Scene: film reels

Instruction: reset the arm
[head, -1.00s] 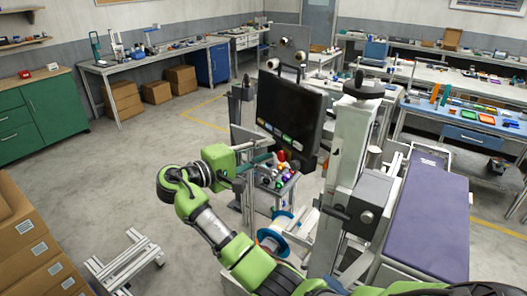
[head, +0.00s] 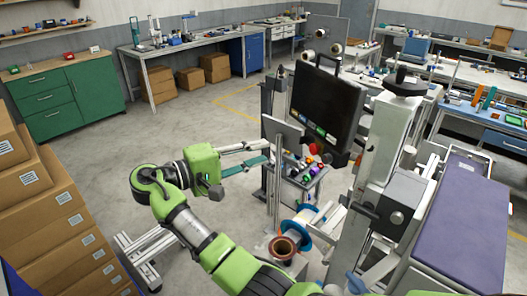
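A brown-centred spool (head: 284,248) is beside that reel, partly hidden by my arm. My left gripper is not in view.
A black monitor (head: 326,102) and a grey machine column (head: 385,140) stand right of the gripper. A purple-topped bench (head: 461,225) is at the right. Stacked cardboard boxes (head: 45,215) fill the left edge. Open floor (head: 110,150) lies left of the arm.

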